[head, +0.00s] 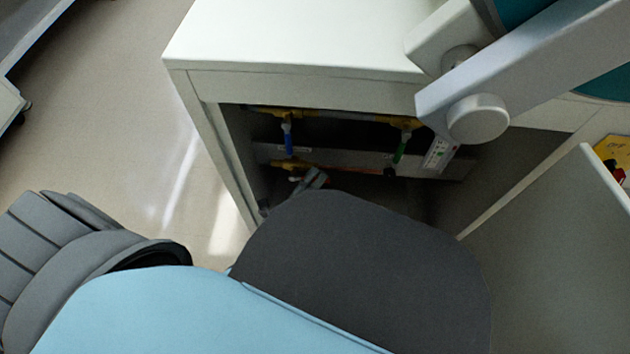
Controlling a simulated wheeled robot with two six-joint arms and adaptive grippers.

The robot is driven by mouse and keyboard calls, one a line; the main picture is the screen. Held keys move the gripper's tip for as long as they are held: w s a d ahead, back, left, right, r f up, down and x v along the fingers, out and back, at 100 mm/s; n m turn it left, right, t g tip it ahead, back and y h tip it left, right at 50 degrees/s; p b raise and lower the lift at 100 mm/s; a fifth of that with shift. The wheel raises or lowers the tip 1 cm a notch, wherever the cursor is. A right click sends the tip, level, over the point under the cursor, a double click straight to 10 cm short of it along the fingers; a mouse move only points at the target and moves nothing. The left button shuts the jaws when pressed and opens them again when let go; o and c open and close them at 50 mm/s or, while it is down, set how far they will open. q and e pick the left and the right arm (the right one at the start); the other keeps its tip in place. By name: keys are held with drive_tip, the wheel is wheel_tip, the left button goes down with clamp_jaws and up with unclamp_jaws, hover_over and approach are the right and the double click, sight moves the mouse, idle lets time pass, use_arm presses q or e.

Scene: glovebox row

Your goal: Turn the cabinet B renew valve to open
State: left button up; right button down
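The open compartment of a white cabinet (300,85) holds yellow pipe fittings with valves. A blue valve handle (288,139) hangs straight down at the left. A green valve handle (401,148) hangs slightly tilted at the right. A lower orange-yellow pipe (300,165) runs behind my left gripper. The labels are too small to tell which valve is the renew valve or whether this is cabinet B. My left gripper (314,179) reaches into the compartment, below the blue handle, its fingers small and partly hidden by my arm. Whether it touches anything is unclear. My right gripper is not in view.
An open door panel (560,250) stands at the right of the compartment. A white-and-green label (437,153) is beside the green handle. Floor (120,120) is clear at the left.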

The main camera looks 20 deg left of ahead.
use_arm(q)
drive_tip(key=shift+s, duration=0.1)
drive_tip(key=v, duration=1.1)
drive_tip(key=shift+s, duration=0.4)
drive_tip(key=shift+f, duration=0.1)
